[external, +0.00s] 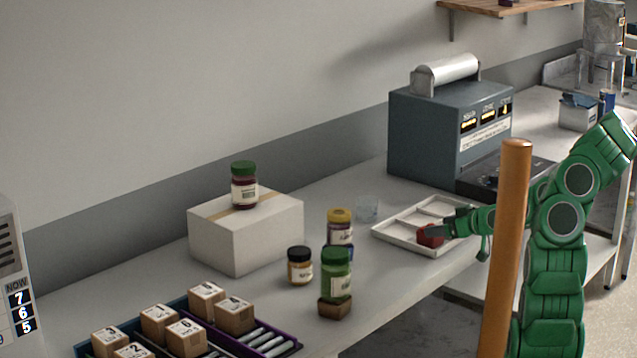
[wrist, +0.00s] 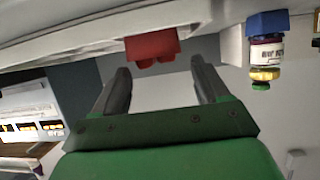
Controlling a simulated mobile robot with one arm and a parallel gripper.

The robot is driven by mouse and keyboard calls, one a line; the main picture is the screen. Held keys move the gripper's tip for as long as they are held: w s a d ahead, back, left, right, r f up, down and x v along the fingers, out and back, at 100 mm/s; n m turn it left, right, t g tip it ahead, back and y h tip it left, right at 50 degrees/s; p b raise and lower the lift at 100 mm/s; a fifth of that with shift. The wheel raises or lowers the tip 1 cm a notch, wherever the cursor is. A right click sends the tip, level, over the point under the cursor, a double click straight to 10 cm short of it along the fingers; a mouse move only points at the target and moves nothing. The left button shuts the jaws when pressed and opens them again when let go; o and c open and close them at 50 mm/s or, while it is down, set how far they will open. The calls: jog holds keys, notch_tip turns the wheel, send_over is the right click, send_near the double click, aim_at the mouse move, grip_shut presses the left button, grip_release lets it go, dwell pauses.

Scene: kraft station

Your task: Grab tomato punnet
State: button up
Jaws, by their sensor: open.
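The tomato punnet, a small red box (external: 430,236), sits in the white divided tray (external: 395,237) at the table's front edge. In the wrist view, which looks upside down, the red punnet (wrist: 150,46) lies just beyond the fingertips, between their lines and nearer the left finger. My gripper (external: 458,233) reaches in from the right, low over the tray. Its two dark fingers (wrist: 160,67) are spread apart with nothing between them. I cannot tell whether a finger touches the punnet.
A blue-grey machine (external: 440,135) stands behind the tray. An orange post (external: 505,250) stands in front of my arm.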

jog(key=shift+f+x, duration=0.25)
jog(key=shift+x, duration=2.25)
jog(key=shift+w+d, duration=0.1)
jog(key=shift+d, duration=0.05)
jog(key=c, duration=0.8)
jog(key=shift+o, duration=0.2)
